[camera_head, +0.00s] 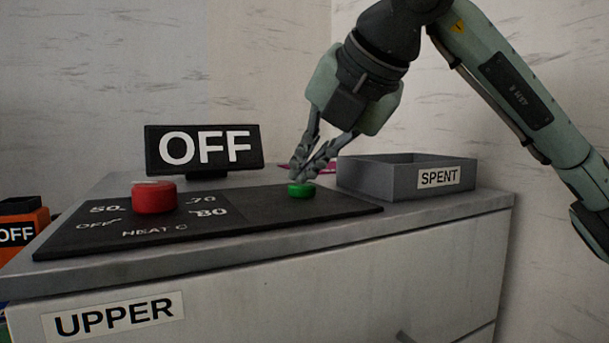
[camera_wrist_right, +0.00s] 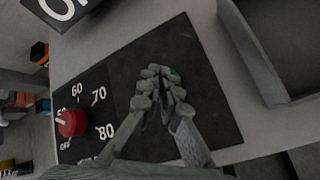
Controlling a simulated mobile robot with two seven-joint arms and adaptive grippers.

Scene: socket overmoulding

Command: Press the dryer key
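The green key (camera_head: 301,189) sits on the right part of a black panel (camera_head: 335,203) on top of the cabinet. In the right wrist view the key (camera_wrist_right: 175,75) is mostly hidden behind my fingertips. My right gripper (camera_head: 305,172) points down just over the key, its fingers together with nothing seen between them. I cannot tell whether the tips touch the key. The gripper also shows in the right wrist view (camera_wrist_right: 163,88). A black sign (camera_head: 204,149) behind the panel reads OFF. My left gripper is out of view.
A red knob (camera_head: 154,197) with a heat scale stands on the panel's left part. A grey tray (camera_head: 407,177) marked SPENT stands close to the right of my gripper. An orange box (camera_head: 24,230) marked OFF is at far left. The cabinet front (camera_head: 270,290) is labelled UPPER.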

